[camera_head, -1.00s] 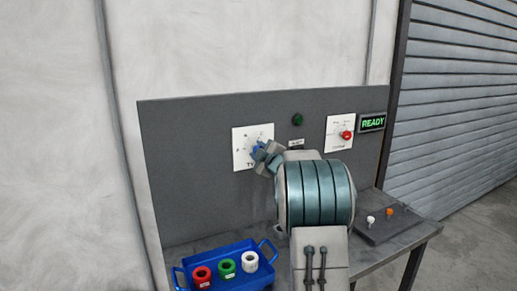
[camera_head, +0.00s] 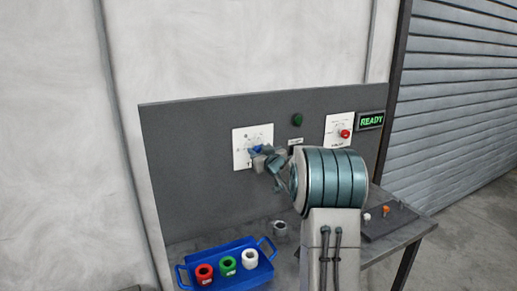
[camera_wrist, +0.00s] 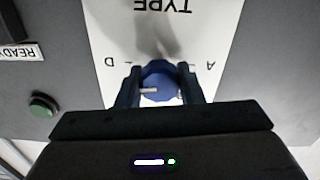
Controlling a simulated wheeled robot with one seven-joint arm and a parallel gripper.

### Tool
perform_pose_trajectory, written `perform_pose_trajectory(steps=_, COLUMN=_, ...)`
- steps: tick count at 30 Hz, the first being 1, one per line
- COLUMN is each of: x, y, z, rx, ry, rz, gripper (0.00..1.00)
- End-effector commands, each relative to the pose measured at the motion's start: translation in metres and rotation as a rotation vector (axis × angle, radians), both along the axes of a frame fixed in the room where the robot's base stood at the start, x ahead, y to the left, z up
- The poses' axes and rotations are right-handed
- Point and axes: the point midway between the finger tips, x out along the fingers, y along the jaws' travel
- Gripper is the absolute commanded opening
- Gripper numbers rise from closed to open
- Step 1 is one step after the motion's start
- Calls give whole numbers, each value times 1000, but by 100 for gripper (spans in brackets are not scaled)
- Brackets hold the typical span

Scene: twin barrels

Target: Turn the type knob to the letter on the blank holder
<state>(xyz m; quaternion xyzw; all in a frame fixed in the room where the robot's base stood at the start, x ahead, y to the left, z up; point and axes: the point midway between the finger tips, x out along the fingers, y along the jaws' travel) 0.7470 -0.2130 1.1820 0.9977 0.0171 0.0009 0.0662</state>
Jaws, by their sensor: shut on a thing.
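The blue type knob (camera_head: 256,149) sits on a white TYPE plate (camera_head: 239,154) on the grey panel. My gripper (camera_head: 262,151) is shut on the knob. In the wrist view the picture is upside down, and my fingers (camera_wrist: 160,88) stand on either side of the blue knob (camera_wrist: 160,72). The letters D (camera_wrist: 109,62) and A (camera_wrist: 210,64) show beside it. Pale marks show at the knob's front, but I cannot tell which letter it points to. A grey ring-like piece (camera_head: 280,228) stands on the table; no letter on it is readable.
A blue tray (camera_head: 228,283) holds red, green and white cylinders at the front left. A second plate with a red knob (camera_head: 345,133), a green lamp (camera_head: 297,119) and a READY sign (camera_head: 371,121) are on the panel. A dark block (camera_head: 398,222) with small pegs lies at right.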

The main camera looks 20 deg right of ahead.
Motion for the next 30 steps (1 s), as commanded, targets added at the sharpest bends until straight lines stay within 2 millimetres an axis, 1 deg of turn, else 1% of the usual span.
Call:
perform_pose_trajectory(steps=3, x=0, y=-2, z=1, rx=60, ry=2, rz=-2, gripper=11)
perform_pose_trajectory(steps=10, x=0, y=-1, z=1, rx=129, ry=4, rz=-2, gripper=11)
perform_pose_trajectory(steps=26, x=0, y=-1, z=0, rx=150, ry=4, rz=-2, gripper=11)
perform_pose_trajectory(steps=27, x=0, y=-1, z=0, rx=150, ry=4, rz=-2, gripper=45)
perform_pose_trajectory(steps=28, x=0, y=-1, z=0, rx=149, ry=4, rz=-2, gripper=53)
perform_pose_trajectory(steps=29, x=0, y=-1, z=0, rx=149, ry=4, rz=-2, gripper=55)
perform_pose_trajectory(steps=30, x=0, y=-1, z=0, rx=149, ry=4, rz=-2, gripper=55)
